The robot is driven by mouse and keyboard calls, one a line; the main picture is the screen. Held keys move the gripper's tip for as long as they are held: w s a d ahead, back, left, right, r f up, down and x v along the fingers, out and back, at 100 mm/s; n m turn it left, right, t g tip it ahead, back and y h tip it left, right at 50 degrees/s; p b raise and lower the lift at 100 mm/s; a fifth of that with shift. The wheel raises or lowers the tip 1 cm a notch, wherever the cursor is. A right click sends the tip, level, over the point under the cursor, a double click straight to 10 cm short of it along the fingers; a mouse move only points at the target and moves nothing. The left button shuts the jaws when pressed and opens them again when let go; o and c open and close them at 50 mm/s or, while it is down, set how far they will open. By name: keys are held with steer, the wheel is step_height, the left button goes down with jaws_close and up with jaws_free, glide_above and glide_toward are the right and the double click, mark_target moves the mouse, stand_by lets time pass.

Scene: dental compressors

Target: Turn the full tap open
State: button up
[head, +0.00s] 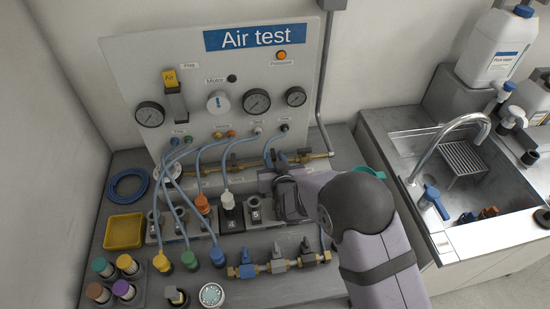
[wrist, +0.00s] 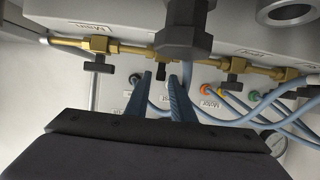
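A brass pipe (head: 246,163) with dark-handled taps runs along the lower part of the white panel. It also shows in the wrist view (wrist: 130,48), with one dark tap handle (wrist: 98,67) left of my fingers and another (wrist: 236,65) to the right. I cannot read which label says full. My gripper (head: 276,156) reaches the right half of the pipe. A large dark fitting (wrist: 184,38) is just beyond the fingertips and hides part of the pipe. Contact is unclear.
Blue hoses (head: 199,160) hang left of my gripper, running down to coloured plugs on the bench. A second row of taps (head: 278,262) stands at the bench front. A yellow tray (head: 123,231) is at left. A sink (head: 455,205) is at right.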

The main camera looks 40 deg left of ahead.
jaws_close()
